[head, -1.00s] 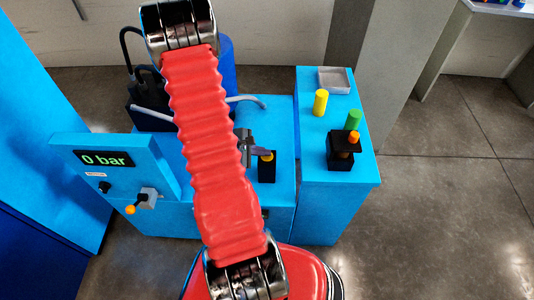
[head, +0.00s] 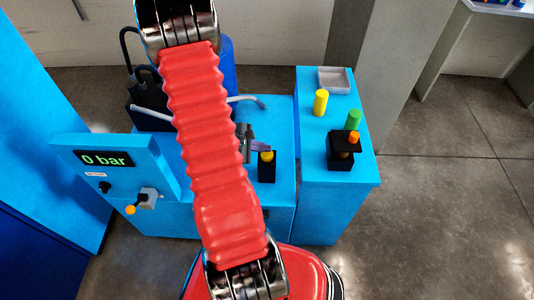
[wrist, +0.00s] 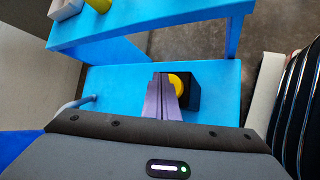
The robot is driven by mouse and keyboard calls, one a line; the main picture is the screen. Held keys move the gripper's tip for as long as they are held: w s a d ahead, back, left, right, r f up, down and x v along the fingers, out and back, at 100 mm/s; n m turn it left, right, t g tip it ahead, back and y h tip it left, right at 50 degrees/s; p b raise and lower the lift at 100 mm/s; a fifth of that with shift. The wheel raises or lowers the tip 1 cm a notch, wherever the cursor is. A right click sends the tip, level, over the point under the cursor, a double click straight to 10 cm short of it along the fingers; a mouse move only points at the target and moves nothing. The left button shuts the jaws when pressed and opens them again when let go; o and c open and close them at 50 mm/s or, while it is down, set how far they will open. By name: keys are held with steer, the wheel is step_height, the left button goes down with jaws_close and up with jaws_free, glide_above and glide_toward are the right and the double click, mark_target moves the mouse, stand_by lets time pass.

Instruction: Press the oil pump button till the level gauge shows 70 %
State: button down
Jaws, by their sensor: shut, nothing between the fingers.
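A yellow button (head: 267,156) tops a small black box (head: 267,172) on the low blue bench. It also shows in the wrist view (wrist: 177,83), partly hidden by my fingers. My gripper (head: 265,147) is shut and empty, its purple-grey fingertips just behind the button in the head view. In the wrist view, the closed fingers (wrist: 164,78) overlap the button's left side; I cannot tell whether they touch it. No level gauge with a percentage can be made out.
The blue side table (head: 318,180) carries a yellow cylinder (head: 320,102), a green cylinder (head: 353,121), a grey tray (head: 335,80) and a black block with an orange top (head: 343,150). An orange-tipped lever (head: 137,207) sticks out at the left. Open floor lies to the right.

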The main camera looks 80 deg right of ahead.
mark_target(264, 156)
steer(key=shift+r, duration=2.5)
